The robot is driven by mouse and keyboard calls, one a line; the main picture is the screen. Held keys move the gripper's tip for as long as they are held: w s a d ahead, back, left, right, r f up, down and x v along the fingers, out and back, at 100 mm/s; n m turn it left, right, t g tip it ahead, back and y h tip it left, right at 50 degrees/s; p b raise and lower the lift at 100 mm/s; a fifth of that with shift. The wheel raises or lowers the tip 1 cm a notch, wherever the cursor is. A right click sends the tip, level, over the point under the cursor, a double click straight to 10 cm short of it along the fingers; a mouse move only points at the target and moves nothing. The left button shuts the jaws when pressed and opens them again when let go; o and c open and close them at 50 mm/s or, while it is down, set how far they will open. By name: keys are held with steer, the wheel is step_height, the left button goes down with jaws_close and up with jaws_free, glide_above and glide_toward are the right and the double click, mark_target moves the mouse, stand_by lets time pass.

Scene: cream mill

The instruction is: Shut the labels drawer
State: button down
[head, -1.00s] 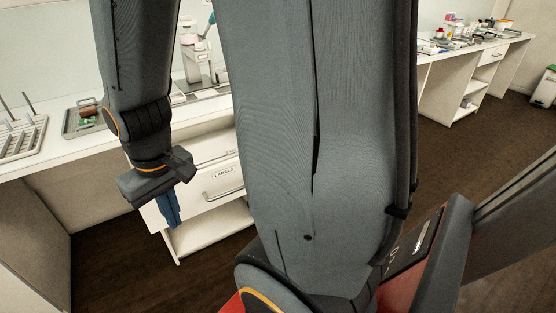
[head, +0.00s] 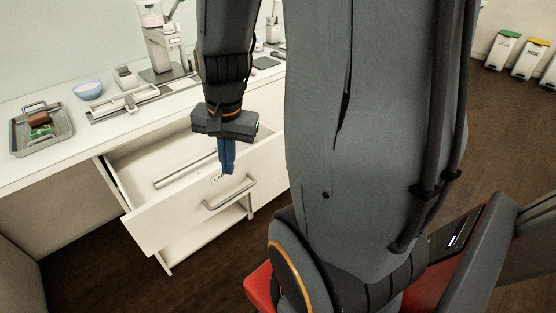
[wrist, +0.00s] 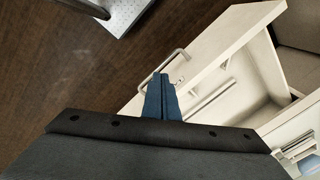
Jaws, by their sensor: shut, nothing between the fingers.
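The labels drawer (head: 152,231) is white and stands pulled out from the bench, its inside visible from above. Its front has a metal bar handle (head: 231,194) and a label that my gripper partly hides. My gripper (head: 228,170) points down with its blue fingers shut and empty, in front of or just above the drawer front near the handle. In the wrist view the shut fingertips (wrist: 161,77) overlap the drawer front beside the handle (wrist: 175,64). I cannot tell whether they touch it.
On the bench top (head: 95,135) are a tray (head: 62,136) with small blocks, a blue bowl (head: 88,90) and a mixer-like machine (head: 163,45). Dark floor (head: 100,277) is clear in front. Several bins stand at the far right.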

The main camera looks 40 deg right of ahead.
steer(key=d+f+m+b, duration=0.3)
steer(key=d+m, duration=0.7)
steer(key=m, duration=0.2)
steer(key=m+t+b, duration=0.1)
steer(key=m+b, duration=0.1)
steer(key=m, duration=1.1)
glide_toward(278, 157)
steer(key=s+a+r, duration=0.2)
steer(key=s, duration=0.4)
steer(key=shift+w+a+f+b, duration=0.1)
steer(key=shift+w+f+b, duration=0.15)
steer(key=shift+w+f, duration=1.05)
steer(key=shift+w+f+b, duration=0.3)
steer(key=shift+w+f, duration=0.4)
steer(key=shift+f, duration=1.05)
steer(key=shift+w+a+f+b, duration=0.1)
steer(key=shift+w+f+b, duration=0.15)
steer(key=shift+w+f, duration=1.05)
steer(key=shift+s+f, duration=0.25)
steer(key=shift+s, duration=0.05)
